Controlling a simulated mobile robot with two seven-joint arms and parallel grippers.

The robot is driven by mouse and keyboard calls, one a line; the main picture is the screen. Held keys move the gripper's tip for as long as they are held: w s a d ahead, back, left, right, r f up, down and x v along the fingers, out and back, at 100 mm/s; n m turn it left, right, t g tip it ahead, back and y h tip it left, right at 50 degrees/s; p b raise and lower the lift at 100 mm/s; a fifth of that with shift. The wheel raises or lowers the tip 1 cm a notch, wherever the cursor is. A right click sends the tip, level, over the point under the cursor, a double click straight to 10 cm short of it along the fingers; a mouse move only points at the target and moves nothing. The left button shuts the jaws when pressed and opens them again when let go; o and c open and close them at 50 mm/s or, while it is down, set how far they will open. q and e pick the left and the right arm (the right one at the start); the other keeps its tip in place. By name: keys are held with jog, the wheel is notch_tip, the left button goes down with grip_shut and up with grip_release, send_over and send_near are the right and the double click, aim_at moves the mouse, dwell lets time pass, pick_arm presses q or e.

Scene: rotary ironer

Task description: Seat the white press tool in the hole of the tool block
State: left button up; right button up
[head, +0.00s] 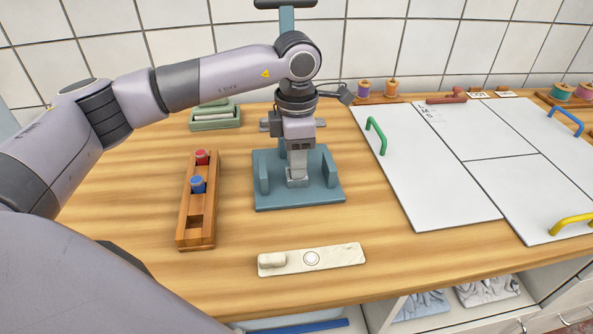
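The tool block (183,231) is a long wooden rack left of centre on the table. A red press tool (201,157) stands at its far end and a blue one (198,184) in the middle. The near hole (195,222) looks empty and dark. My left gripper (298,166) points down in front of the press column, over the blue-grey press base (325,192), right of the tool block. Its fingertips are small and merge with a pale grey block there, so I cannot tell whether they hold anything. I cannot make out a white press tool. My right gripper is out of view.
A cream strip (340,256) with a ring lies in front of the press base. White panels (430,170) with coloured handles cover the table's right side. Green trays (215,118) and thread spools (390,87) stand at the back. Bare wood lies between block and press.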

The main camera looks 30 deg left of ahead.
pick_arm(q)
grip_shut()
jog(key=shift+r, duration=0.1)
notch_tip(320, 180, up, 20)
jog(key=shift+p, duration=0.35)
